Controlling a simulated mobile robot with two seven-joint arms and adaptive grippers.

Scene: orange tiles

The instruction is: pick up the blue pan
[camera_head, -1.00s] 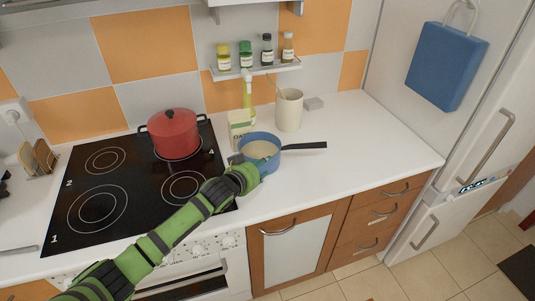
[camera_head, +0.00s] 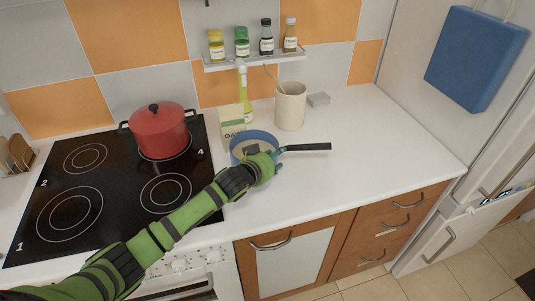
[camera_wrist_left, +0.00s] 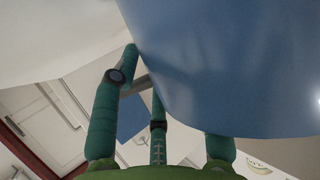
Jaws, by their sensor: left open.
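The blue pan (camera_head: 262,136) stands on the white counter just right of the stove, its black handle (camera_head: 308,147) pointing right. Its inside looks pale. My left gripper (camera_head: 276,166) is at the pan's front right side, near the base of the handle, and covers part of the wall. In the left wrist view the pan's blue wall (camera_wrist_left: 230,70) fills the upper right, close to my open teal fingers (camera_wrist_left: 158,118). I cannot tell whether they touch it. My right gripper is not in view.
A red pot (camera_head: 158,130) sits on the black stove (camera_head: 110,200). Behind the pan are an oats carton (camera_head: 231,121), a yellow-green bottle (camera_head: 244,98) and a cream utensil jar (camera_head: 290,106). The spice shelf (camera_head: 254,62) hangs above. The counter right of the handle is clear.

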